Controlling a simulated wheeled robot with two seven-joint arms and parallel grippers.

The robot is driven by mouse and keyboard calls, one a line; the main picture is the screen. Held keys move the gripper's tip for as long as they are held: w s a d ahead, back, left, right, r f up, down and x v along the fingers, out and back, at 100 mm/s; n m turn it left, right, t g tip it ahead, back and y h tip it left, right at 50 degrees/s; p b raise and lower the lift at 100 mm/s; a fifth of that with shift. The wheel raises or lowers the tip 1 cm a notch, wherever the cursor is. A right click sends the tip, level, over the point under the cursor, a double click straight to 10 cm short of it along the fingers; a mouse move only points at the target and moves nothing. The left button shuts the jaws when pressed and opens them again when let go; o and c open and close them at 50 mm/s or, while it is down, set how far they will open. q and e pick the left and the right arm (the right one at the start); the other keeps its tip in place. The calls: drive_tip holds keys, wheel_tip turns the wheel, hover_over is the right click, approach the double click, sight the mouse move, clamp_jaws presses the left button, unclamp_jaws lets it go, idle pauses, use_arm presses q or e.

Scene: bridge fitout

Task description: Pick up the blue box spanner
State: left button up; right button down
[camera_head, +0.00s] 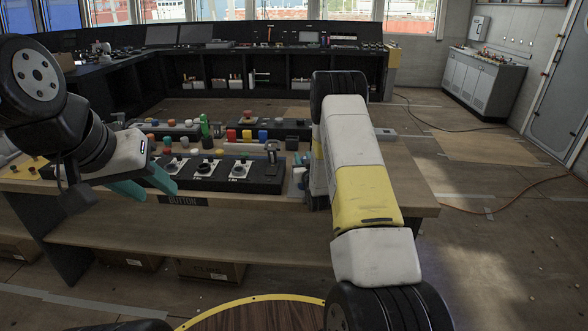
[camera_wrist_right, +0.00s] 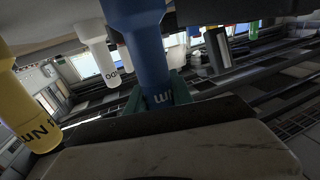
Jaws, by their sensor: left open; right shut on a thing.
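The blue box spanner (camera_wrist_right: 143,50) fills the upper middle of the right wrist view, a thick blue shaft with a narrower marked end. My right gripper (camera_wrist_right: 156,93) is shut on that narrower end, with green fingers on either side. In the head view my right forearm hides the right gripper and the spanner. My left gripper (camera_head: 145,184) is open and empty, its teal fingers over the front left of the workbench.
The workbench (camera_head: 420,203) carries a black button panel (camera_head: 240,180), coloured caps and a green bottle (camera_head: 204,126). A shelf (camera_head: 200,238) runs below its top. Consoles stand at the back. The floor at right is mostly open, with an orange cable (camera_head: 490,212).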

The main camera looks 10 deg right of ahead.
drive_tip(key=shift+r, duration=0.1)
idle(0.8)
drive_tip(key=shift+r, duration=0.55)
drive_tip(key=s+r, duration=0.2)
drive_tip(key=s, duration=0.6)
drive_tip(key=s+a+r, duration=0.1)
drive_tip(key=s, duration=0.7)
drive_tip(key=shift+r, duration=0.4)
drive_tip(key=c, duration=2)
unclamp_jaws()
clamp_jaws()
drive_tip(key=shift+w, duration=0.1)
